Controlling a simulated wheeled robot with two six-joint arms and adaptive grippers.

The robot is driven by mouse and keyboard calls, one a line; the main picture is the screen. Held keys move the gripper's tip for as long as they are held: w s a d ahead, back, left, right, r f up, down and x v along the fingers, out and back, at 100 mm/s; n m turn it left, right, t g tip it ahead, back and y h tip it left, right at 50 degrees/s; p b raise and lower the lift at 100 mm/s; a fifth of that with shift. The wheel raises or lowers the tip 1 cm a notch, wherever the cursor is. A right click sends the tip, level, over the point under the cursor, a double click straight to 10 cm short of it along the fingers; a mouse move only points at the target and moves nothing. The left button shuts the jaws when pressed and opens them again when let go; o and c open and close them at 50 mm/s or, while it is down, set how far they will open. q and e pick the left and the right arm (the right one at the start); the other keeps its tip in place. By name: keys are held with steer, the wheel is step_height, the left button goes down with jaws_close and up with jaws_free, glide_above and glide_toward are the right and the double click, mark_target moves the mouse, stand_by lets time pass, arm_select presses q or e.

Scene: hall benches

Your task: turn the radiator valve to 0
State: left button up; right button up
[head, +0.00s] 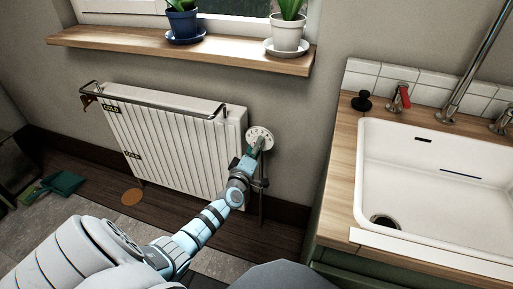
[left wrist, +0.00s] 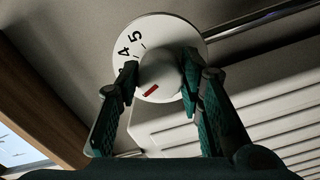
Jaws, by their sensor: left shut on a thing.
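The radiator valve shows in the head view as a round white dial (head: 262,133) at the right end of the white radiator (head: 172,150). In the left wrist view the dial plate (left wrist: 178,28) carries the numbers 4 and 5, and a red mark (left wrist: 151,90) shows on it below the 5. The other numbers are hidden or out of view. My left gripper (head: 252,150) reaches the valve from the front. In the left wrist view its two dark green fingers (left wrist: 160,78) are shut on the valve's pale round knob (left wrist: 160,68). My right gripper is not in view.
A wooden sill (head: 180,50) with a blue pot (head: 184,25) and a white pot (head: 287,36) runs above the radiator. A rail (head: 160,100) spans the radiator's top. A sink (head: 440,165) in a wooden counter (head: 342,190) stands at the right. A green dustpan (head: 62,184) lies at the left.

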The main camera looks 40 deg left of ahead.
arm_select(q)
steer(key=shift+n+b, duration=0.4)
steer(key=shift+n, duration=4.9)
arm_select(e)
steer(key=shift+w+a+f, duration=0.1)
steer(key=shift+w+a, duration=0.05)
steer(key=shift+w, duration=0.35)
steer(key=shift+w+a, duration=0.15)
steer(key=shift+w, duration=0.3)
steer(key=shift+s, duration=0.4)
arm_select(q)
steer(key=o, duration=1.1)
steer(key=shift+o, duration=0.3)
steer(key=shift+r, duration=0.1)
